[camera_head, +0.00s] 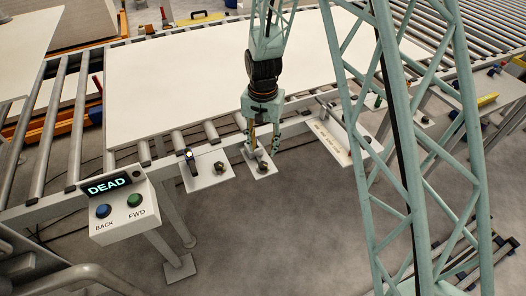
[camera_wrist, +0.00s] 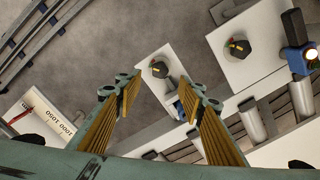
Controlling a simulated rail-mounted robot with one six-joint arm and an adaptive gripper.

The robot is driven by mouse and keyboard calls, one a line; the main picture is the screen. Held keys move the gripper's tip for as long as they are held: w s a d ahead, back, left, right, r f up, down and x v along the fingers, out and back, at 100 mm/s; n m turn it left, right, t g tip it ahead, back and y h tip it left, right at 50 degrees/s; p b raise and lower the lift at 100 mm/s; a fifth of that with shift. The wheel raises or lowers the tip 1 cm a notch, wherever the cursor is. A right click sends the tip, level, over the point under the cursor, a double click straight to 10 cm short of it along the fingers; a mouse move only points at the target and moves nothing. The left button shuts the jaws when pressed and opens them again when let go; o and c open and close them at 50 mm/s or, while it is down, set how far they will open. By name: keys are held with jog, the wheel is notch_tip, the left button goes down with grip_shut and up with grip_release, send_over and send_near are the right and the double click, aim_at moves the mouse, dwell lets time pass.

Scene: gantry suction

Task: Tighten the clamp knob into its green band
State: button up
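A dark knob (camera_head: 262,166) sits on a white plate (camera_head: 254,171) at the conveyor's front edge; it also shows in the wrist view (camera_wrist: 160,69), with a small coloured pointer. A similar dark knob (camera_head: 220,166) sits on the neighbouring plate to the left, and in the wrist view (camera_wrist: 239,49) it carries red, yellow and green marks. Which one is the clamp knob is not labelled. My gripper (camera_head: 263,141) points down above the right-hand knob. In the wrist view its fingers (camera_wrist: 158,92) are apart with nothing between them. A green band is too small to make out clearly.
A large white panel (camera_head: 215,75) lies on the conveyor rollers behind. A control box (camera_head: 124,207) with a DEAD display and blue and green buttons stands at left. A long white labelled plate (camera_head: 333,140) lies to the right.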

jog(key=shift+r, duration=1.35)
jog(key=s+d+r+n+t, duration=0.1)
jog(key=s+d+r, duration=0.35)
jog(key=r, duration=0.45)
jog(key=s+d+r+b, duration=0.1)
jog(key=s+d+r, duration=0.3)
jog(key=r, duration=0.5)
jog(key=s+d+r+n+t, duration=0.1)
jog(key=s+d+r, duration=0.3)
jog(key=r, duration=0.5)
jog(key=s+d+r, duration=0.2)
jog(key=s+r, duration=0.1)
jog(key=s, duration=0.6)
jog(key=s+d+r+n+t+b, duration=0.1)
jog(key=s+d+r, duration=0.1)
jog(key=s, duration=0.7)
jog(key=s+d+r+t, duration=0.1)
jog(key=s+r, duration=0.3)
jog(key=s, duration=0.5)
jog(key=shift+d+r+n, duration=0.3)
jog(key=shift+d+n, duration=0.1)
jog(key=shift+d, duration=0.4)
